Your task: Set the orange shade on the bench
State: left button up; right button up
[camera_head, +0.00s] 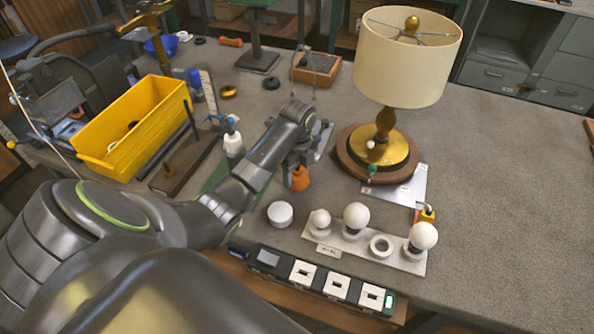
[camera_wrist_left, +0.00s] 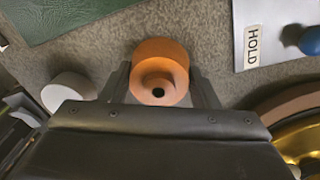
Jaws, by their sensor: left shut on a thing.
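The orange shade (camera_head: 299,179) is a small cup-like piece near the middle of the grey bench (camera_head: 490,190). My left gripper (camera_head: 298,160) comes down over it from the left and is shut on it. In the left wrist view the orange shade (camera_wrist_left: 160,62) sits between the two dark fingers (camera_wrist_left: 162,88), its round end with a dark central hole facing the camera. It is at or just above the bench top; I cannot tell if it touches. My right gripper is not in view.
A lamp with a cream shade (camera_head: 405,65) stands right of the gripper. A white cylinder (camera_head: 280,214) and a bulb tray (camera_head: 412,267) are in front. A switch strip (camera_head: 318,283) lines the front edge. A yellow bin (camera_head: 130,128) is left. The bench's right side is clear.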

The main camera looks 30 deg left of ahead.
pick_arm(q)
jog(key=o, duration=1.1)
jog(key=shift+f, duration=0.1)
jog(key=shift+c, duration=0.2)
jog(key=shift+r, duration=0.4)
notch_tip(320, 180, up, 5)
jog(key=shift+w+r+p, duration=0.1)
jog(key=shift+w+p, duration=0.05)
jog(key=shift+p, duration=0.7)
notch_tip(320, 180, up, 5)
jog(key=p, duration=0.5)
jog(key=shift+r+p, duration=0.7)
jog(key=shift+p, duration=0.05)
